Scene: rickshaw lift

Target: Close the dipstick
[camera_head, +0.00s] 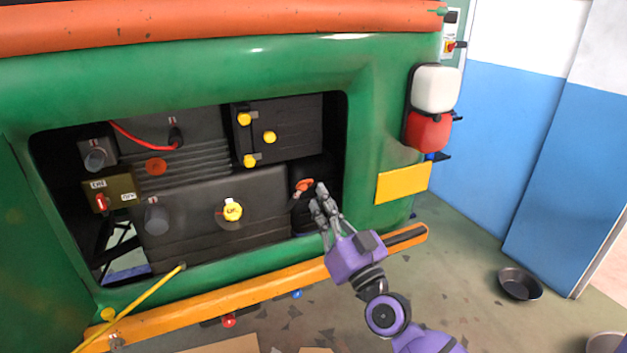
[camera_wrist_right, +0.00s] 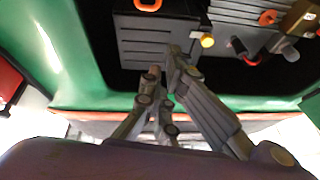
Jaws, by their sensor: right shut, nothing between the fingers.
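An orange loop-shaped handle (camera_head: 304,185), which looks like the dipstick, shows at the right side of the open engine bay. My right gripper (camera_head: 321,190) is at the bay's right edge, just right of this handle, with its fingers together and empty. I cannot tell whether the fingertips touch the handle. In the right wrist view the fingers (camera_wrist_right: 167,75) reach up toward the bay. An orange ring (camera_wrist_right: 148,4) is partly cut off at the top there; I cannot tell if it is the same handle. My left gripper is not in view.
The green body (camera_head: 378,110) frames the bay. An orange bumper (camera_head: 265,293) runs below it. Inside are a yellow cap (camera_head: 232,210), several yellow knobs, and a red-handled switch (camera_head: 101,202). A yellow rod (camera_head: 135,304) slants at the lower left. A dark pan (camera_head: 520,284) sits on the floor.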

